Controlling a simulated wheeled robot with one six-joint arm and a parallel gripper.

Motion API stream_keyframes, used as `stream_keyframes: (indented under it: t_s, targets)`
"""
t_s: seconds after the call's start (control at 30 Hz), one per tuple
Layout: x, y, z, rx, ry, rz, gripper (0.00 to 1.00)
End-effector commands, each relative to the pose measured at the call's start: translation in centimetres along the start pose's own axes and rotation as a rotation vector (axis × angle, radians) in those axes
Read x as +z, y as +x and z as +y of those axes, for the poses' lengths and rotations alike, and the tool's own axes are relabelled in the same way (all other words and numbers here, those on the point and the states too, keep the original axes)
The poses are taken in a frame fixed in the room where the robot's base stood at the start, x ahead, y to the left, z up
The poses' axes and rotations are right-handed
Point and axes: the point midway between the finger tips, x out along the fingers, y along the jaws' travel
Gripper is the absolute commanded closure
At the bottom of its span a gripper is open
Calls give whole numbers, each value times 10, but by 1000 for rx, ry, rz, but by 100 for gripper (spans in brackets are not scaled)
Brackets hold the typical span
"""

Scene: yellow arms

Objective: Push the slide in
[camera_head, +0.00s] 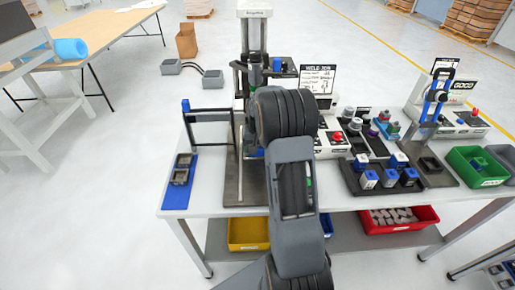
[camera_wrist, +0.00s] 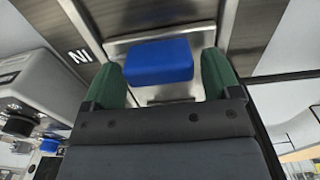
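In the wrist view, a blue block (camera_wrist: 158,60) sits on a shiny metal plate (camera_wrist: 203,38), which looks like the slide. The dark surface to its left bears the letters "IN", seen upside down. My gripper (camera_wrist: 163,75) is open, with one green finger at each side of the blue block. Narrow gaps show between the fingers and the block; I cannot tell whether either touches it. In the head view, my arm covers the gripper and most of the slide area, beside the tall press-like station (camera_head: 253,45) at the table's left half.
A blue tray (camera_head: 178,195) with dark parts lies at the table's left end. To the right of my arm are a white control box (camera_head: 331,142), a dark tray with blue-topped parts (camera_head: 352,184) and a green bin (camera_head: 478,168). Yellow (camera_head: 247,233) and red (camera_head: 400,219) bins are below.

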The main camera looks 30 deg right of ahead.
Motion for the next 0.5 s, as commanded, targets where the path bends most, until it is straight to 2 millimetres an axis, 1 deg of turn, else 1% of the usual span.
stream_keyframes:
  t_s: [0.07, 0.33, 0.43, 0.5]
  targets:
    - [1, 0, 0, 0, 0, -2, 11]
    - [1, -1, 0, 0, 1, -5, 11]
    - [1, -9, 0, 0, 1, -3, 11]
    - [1, -20, 0, 0, 1, -1, 11]
